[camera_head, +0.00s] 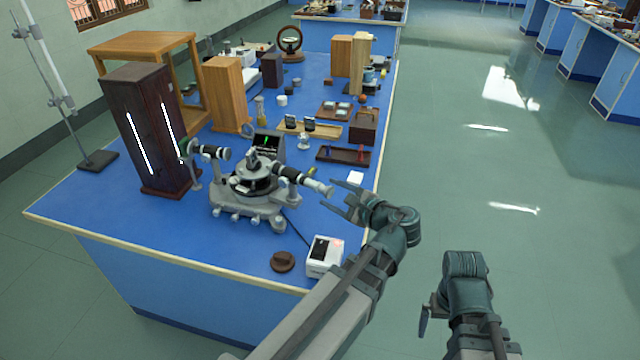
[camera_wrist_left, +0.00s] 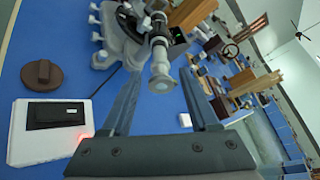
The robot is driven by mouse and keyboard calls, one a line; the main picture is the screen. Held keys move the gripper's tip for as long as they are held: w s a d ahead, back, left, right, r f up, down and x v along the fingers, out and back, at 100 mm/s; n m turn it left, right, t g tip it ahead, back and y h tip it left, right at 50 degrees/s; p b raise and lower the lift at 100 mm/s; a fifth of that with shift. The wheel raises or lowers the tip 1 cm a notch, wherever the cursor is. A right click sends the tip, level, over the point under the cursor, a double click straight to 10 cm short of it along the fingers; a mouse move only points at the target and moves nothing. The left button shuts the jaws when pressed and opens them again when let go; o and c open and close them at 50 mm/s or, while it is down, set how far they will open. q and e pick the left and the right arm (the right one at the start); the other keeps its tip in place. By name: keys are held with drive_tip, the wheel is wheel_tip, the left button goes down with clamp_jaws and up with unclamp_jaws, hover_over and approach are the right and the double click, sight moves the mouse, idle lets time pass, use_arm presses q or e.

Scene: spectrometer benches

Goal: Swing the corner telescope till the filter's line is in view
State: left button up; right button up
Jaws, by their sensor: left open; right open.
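The spectrometer (camera_head: 254,186) stands on the blue bench on a grey footed base. Its telescope (camera_head: 296,178), a black tube with a pale eyepiece end, points right toward my left gripper. The telescope's eyepiece also shows in the left wrist view (camera_wrist_left: 161,76), ahead of and between the two fingers. My left gripper (camera_head: 341,199) is open and empty, just off the eyepiece, with no contact that I can make out. A small dark screen (camera_head: 268,143) behind the spectrometer shows a green mark. My right gripper (camera_head: 427,312) hangs over the floor, open, mostly hidden by its wrist.
A dark wooden housing (camera_head: 143,125) with bright slits stands left of the spectrometer. A white box (camera_head: 324,257) with a black panel and red light, and a brown round piece (camera_head: 283,262), lie near the front edge. Trays and wooden blocks fill the back.

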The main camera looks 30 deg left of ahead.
use_arm(q)
drive_tip(key=p+v, duration=0.1)
drive_tip(key=v, duration=0.4)
drive_tip(key=shift+d+r, duration=0.1)
drive_tip(key=shift+d, duration=0.05)
drive_tip(key=s+d+f+n+g+h+p, duration=0.1)
drive_tip(key=s+d+f+n+g+h, duration=0.2)
drive_tip(key=d, duration=0.6)
drive_tip(key=s+d+f+n+g+h+p, duration=0.2)
drive_tip(key=s+d+f+n+h, duration=0.4)
drive_tip(key=s+d+f+h, duration=0.2)
drive_tip(key=shift+s+d+f+g+h, duration=0.25)
drive_tip(key=shift+d+f+g+h, duration=0.15)
drive_tip(key=shift+f+h, duration=0.5)
drive_tip(key=shift+a, duration=0.1)
